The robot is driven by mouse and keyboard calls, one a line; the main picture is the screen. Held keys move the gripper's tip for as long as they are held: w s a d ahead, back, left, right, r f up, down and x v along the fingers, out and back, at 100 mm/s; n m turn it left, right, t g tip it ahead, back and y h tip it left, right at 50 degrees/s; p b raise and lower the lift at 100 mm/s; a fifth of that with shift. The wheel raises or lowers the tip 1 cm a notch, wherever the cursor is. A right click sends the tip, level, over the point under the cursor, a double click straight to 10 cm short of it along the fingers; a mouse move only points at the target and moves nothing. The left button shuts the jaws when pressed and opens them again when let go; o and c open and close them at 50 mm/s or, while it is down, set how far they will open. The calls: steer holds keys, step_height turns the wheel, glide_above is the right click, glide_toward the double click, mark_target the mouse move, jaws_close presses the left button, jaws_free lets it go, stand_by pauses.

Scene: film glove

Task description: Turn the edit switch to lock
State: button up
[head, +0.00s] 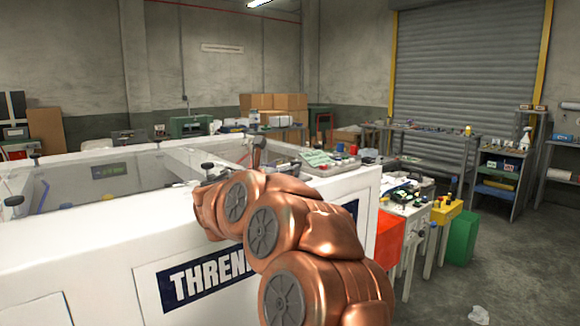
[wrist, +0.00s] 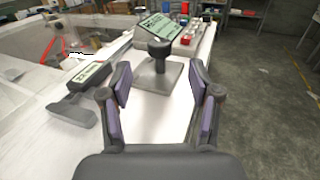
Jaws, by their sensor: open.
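A dark round knob (wrist: 160,47) on a short post stands upright on a square grey plate (wrist: 146,77) on the white top in the wrist view. A tilted pale-green label (wrist: 158,26) is just behind it. A dark grey block (wrist: 74,109) with another green label (wrist: 83,85) lies at the left. Neither label is legible, so I cannot tell which part is the edit switch or its setting. My gripper (wrist: 160,88) is open and empty, its purple-padded fingers apart, with the knob beyond them, between their lines. In the head view my copper arm hides much of this area.
The white cabinet (head: 90,255) with a glazed top fills the left. A tray of coloured small items (wrist: 190,27) sits beyond the knob. A red bin (head: 389,238) and a green bin (head: 462,238) stand to the right. The floor at far right is mostly clear.

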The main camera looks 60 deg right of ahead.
mark_target(294, 164)
steer(key=shift+w+d+p, duration=0.25)
steer(key=shift+d+p, duration=0.05)
steer(key=shift+d, duration=1.5)
steer(key=shift+w+d+p, duration=0.2)
steer(key=shift+d+p, duration=0.1)
steer(key=shift+d, duration=1.5)
steer(key=shift+c, duration=0.3)
steer(key=c, duration=1.1)
steer(key=shift+f, duration=0.1)
